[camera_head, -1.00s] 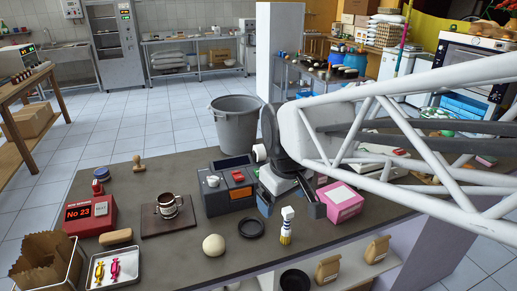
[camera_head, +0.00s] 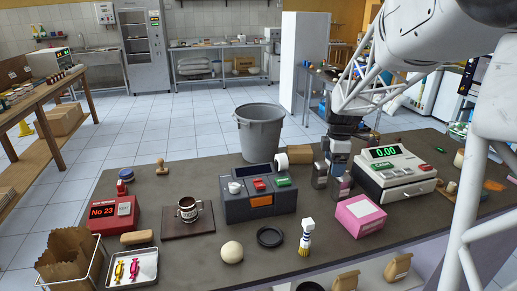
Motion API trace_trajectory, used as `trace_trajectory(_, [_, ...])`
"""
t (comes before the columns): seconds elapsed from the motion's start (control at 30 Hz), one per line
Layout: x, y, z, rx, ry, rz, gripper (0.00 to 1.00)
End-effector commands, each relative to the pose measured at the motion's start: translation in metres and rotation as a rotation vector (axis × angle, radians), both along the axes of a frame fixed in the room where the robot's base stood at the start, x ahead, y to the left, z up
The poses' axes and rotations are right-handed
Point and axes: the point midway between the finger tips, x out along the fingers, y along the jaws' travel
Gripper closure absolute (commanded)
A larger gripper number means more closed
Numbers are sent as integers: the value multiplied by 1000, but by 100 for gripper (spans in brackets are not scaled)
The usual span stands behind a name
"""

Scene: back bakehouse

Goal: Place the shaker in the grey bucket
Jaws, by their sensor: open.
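My gripper (camera_head: 334,185) is low over the counter, between the dark console and the white cash register. Its fingers are apart. A small pinkish patch shows by the fingers; I cannot tell what it is. I cannot identify the shaker for certain.
A dark console (camera_head: 258,206), a pink box (camera_head: 360,215) and a cash register (camera_head: 396,173) stand near my gripper. A black ring (camera_head: 270,237), a pale ball (camera_head: 232,252) and a mug (camera_head: 188,209) on a board are left of it. The counter's back left is mostly clear.

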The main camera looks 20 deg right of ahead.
Motion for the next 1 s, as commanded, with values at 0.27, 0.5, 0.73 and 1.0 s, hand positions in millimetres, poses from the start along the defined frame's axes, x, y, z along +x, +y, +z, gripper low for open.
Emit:
trace_trajectory(0.27, [33, -61, -36, 9, 34, 216, 13])
trace_trajectory(0.5, [41, -77, -45, 11, 40, 283, 13])
trace_trajectory(0.73, [41, -77, -45, 11, 40, 284, 13])
trace_trajectory(1.0, [41, -76, -57, 13, 42, 283, 13])
